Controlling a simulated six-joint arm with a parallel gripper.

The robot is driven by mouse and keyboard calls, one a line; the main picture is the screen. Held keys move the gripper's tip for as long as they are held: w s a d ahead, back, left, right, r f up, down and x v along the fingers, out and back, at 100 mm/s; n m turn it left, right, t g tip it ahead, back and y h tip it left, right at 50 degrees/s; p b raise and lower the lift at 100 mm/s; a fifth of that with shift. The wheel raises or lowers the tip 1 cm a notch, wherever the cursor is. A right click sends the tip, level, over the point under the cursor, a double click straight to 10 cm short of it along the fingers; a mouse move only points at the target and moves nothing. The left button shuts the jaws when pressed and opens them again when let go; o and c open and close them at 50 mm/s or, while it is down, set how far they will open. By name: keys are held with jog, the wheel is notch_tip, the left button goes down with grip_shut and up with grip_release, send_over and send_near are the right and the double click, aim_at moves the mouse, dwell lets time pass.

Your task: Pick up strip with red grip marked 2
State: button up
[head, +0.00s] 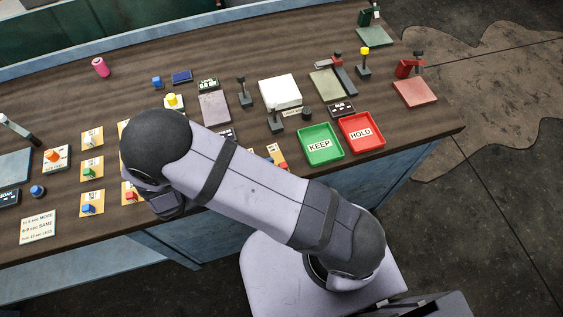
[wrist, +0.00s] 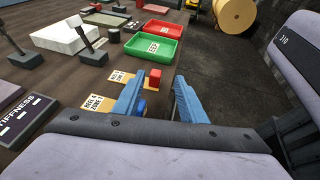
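In the wrist view, a strip with a red grip (wrist: 155,79) stands by a yellow-and-white card close to the table's front edge. In the head view a red grip (head: 283,165) shows just past my arm, left of the green tray. Another red grip (head: 130,196) shows left of my arm. I cannot read a mark 2 on either. My gripper (wrist: 160,82) has two blue fingers, apart and empty. The red grip appears between the fingertips, farther off. A blue grip (wrist: 140,106) is partly hidden by the left finger. My arm hides the gripper in the head view.
A green KEEP tray (head: 320,145) and a red HOLD tray (head: 361,132) stand at the right. More cards with coloured grips (head: 92,167) lie at the left. A white block (head: 280,92) and small stands occupy the middle. The floor lies open beyond the front edge.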

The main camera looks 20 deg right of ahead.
aim_at(285, 164)
jog(key=shift+w+p+x, duration=0.15)
jog(key=shift+p+x, duration=0.5)
jog(key=shift+x, duration=0.5)
jog(key=shift+w+p+x, duration=0.2)
jog(key=shift+p+x, duration=0.4)
jog(key=shift+x, duration=0.6)
jog(key=shift+w+d+f, duration=0.1)
jog(key=shift+d+f, duration=0.1)
jog(key=shift+d, duration=0.3)
jog(key=shift+c, duration=0.3)
grip_shut()
